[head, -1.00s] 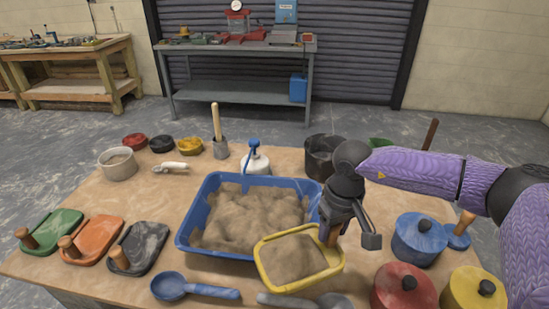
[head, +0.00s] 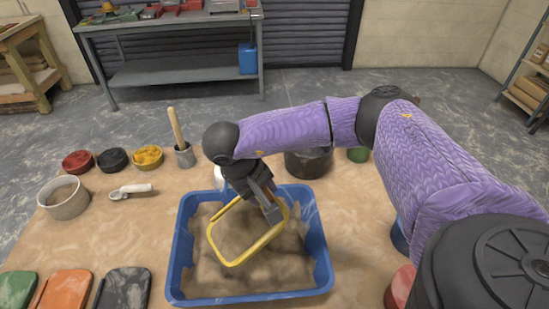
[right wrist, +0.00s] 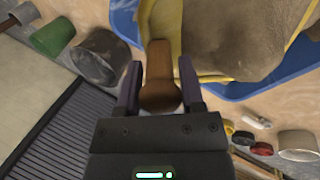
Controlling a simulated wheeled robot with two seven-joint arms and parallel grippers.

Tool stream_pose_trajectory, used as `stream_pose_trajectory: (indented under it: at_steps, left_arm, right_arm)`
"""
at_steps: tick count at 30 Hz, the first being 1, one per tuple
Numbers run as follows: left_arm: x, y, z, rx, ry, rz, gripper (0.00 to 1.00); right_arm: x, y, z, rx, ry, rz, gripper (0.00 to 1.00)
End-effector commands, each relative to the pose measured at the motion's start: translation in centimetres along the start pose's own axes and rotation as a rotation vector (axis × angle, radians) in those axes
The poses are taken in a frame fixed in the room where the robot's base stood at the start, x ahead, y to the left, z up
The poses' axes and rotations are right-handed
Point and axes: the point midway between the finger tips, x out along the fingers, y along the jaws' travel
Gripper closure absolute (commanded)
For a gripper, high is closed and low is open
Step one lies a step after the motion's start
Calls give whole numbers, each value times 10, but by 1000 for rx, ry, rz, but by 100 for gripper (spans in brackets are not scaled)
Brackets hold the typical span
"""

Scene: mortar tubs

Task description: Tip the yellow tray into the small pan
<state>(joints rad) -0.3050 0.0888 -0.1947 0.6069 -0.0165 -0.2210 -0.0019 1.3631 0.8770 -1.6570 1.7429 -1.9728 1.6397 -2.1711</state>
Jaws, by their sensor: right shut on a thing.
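The yellow tray (head: 244,262) is held tilted above the sand-filled blue tub (head: 187,250). Sand-coloured material shows inside its rim; I cannot tell how much lies in the tray and how much is the tub behind it. My right gripper (head: 271,207) is shut on the tray's brown handle. In the right wrist view, the jaws (right wrist: 160,88) close around this handle, with the yellow rim (right wrist: 176,32) beyond. A small round whitish pan (head: 64,200) with sandy contents stands at the left, apart from the tray. My left gripper is out of view.
Red (head: 78,161), black (head: 113,159) and yellow (head: 148,157) bowls stand behind the pan. A white-handled trowel (head: 131,191) lies between pan and tub. A dark bucket (head: 307,164) stands behind the tub. Green, orange and black floats lie front left.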

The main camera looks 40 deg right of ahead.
Motion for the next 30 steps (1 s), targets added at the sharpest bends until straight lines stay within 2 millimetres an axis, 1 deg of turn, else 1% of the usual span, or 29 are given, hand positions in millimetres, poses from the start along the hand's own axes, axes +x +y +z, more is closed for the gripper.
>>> stream_pose_trajectory:
  at_steps: [1,4,9,13,15,21,30]
  left_arm:
    - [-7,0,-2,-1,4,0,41]
    - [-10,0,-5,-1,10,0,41]
    - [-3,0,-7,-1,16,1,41]
    - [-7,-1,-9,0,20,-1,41]
    - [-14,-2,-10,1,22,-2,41]
    - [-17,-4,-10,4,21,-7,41]
    - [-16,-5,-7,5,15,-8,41]
  right_arm:
    - [-12,-4,-1,-5,7,54,100]
    - [-24,-15,-1,-3,7,173,100]
    - [-36,-38,-1,-1,3,349,100]
    - [-47,-49,-1,2,1,454,100]
    - [-52,-53,-1,0,-3,494,100]
    - [-54,-58,-1,4,-4,539,100]
    - [-53,-59,-1,3,-6,537,100]
